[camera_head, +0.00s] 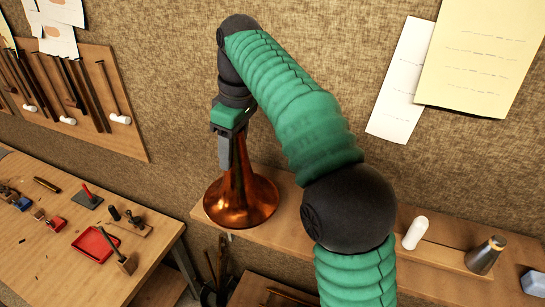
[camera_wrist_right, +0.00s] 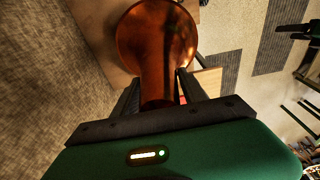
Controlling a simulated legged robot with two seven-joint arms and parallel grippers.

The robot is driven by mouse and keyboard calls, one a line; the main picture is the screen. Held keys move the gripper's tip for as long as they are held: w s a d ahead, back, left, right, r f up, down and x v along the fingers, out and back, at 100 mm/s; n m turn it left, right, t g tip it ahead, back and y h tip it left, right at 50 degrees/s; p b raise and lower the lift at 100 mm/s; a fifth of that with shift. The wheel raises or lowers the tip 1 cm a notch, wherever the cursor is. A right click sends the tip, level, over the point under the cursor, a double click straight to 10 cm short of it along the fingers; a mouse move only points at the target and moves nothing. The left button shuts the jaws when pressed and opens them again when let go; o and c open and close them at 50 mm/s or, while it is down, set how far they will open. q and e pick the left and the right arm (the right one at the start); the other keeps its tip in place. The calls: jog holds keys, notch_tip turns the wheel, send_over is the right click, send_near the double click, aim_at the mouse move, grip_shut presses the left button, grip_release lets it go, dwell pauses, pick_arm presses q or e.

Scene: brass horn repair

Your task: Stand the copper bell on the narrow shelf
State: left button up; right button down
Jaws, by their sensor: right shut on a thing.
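The copper bell (camera_head: 240,201) is upright with its flared mouth down at the left end of the narrow shelf (camera_head: 285,185). Its rim appears to be on or just above the shelf board; I cannot tell whether it touches. My right gripper (camera_head: 228,150) is shut on the bell's narrow upper stem, reaching down from above. In the right wrist view the copper bell (camera_wrist_right: 157,45) extends away between the two dark fingers (camera_wrist_right: 158,98). My left gripper is in neither view.
A white cylinder (camera_head: 415,233), a dark-topped metal cone (camera_head: 485,256) and a pale block (camera_head: 534,283) stand along the shelf to the right. A workbench (camera_head: 50,240) with small tools and a red tray (camera_head: 95,244) is at left. Tools hang on a wall board (camera_head: 125,85).

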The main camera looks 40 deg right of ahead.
jog(key=s+d+f+p, duration=0.2)
jog(key=s+d+f, duration=0.1)
jog(key=d, duration=0.4)
jog(key=shift+s+d+f+p, duration=0.3)
jog(key=shift+d+f+p, duration=0.1)
jog(key=shift+f, duration=0.2)
jog(key=c, duration=1.1)
grip_release()
jog(key=shift+d+f, duration=0.1)
jog(key=o, duration=0.5)
jog(key=shift+s+d, duration=0.2)
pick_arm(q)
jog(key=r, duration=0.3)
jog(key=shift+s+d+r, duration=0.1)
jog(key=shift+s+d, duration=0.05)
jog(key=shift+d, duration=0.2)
pick_arm(e)
jog(key=shift+w, duration=0.1)
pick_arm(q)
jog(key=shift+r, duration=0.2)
pick_arm(e)
jog(key=r, duration=0.4)
jog(key=s+r, duration=0.1)
jog(key=r, duration=0.7)
jog(key=shift+s+d, duration=0.3)
jog(key=shift+d, duration=0.05)
